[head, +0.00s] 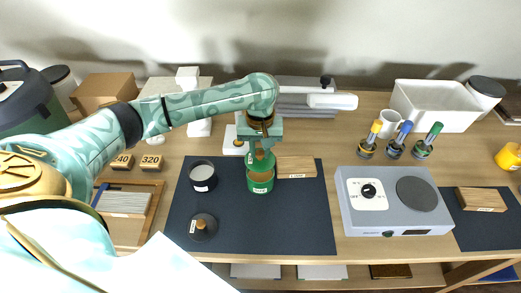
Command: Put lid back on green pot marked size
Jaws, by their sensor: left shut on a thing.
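The green pot (260,184) stands upright on the dark mat, with a small white label on its front. My left gripper (261,151) points down directly above it and is shut on a green lid (261,164). The lid is at the pot's mouth; a brownish band shows below it, and I cannot tell whether it touches the rim. The fingers partly hide the lid. A dark pot (203,178) with a label stands open to the left. A dark lid (203,229) with a wooden knob lies on the mat in front of it. My right gripper is not in view.
A wooden block (296,167) lies close right of the green pot. A grey hot plate (394,204) stands farther right, with several coloured-handled tools behind it. A wooden tray (127,211) is at left. The dark mat's (280,232) front is clear.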

